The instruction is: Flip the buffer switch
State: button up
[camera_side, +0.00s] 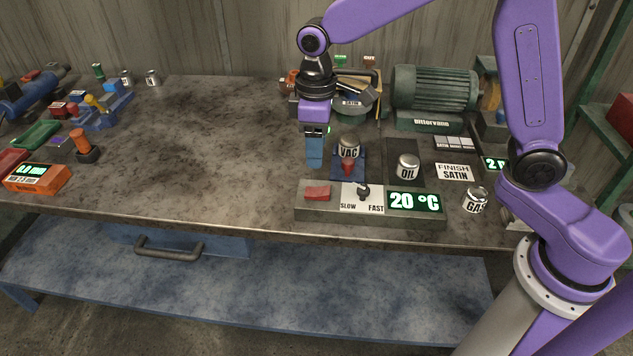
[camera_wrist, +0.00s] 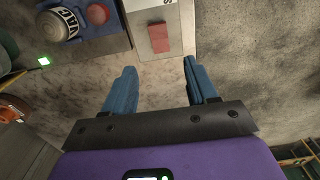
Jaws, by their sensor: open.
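The buffer's control box (camera_side: 325,213) stands near the table's front edge. A red rocker switch (camera_side: 317,192) sits at its left end, beside a slow/fast knob (camera_side: 363,191) and a green display reading 20 °C (camera_side: 414,202). My gripper (camera_side: 314,163) hangs above the table, behind and above the switch, its blue fingers pointing down. In the wrist view the red switch (camera_wrist: 158,38) lies beyond the two fingertips (camera_wrist: 158,72), which are apart with nothing between them. I cannot tell which way the switch is set.
A VAC can (camera_side: 348,147) on a blue base stands right of my gripper. An OIL can (camera_side: 408,167) and a GAS can (camera_side: 475,200) stand further right. The green motor (camera_side: 435,90) is behind. The table's left middle (camera_side: 200,150) is clear.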

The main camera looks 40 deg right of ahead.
aim_at(316, 191)
notch_tip(316, 191, down, 10)
jog(key=shift+f, duration=0.1)
jog(key=shift+c, duration=0.3)
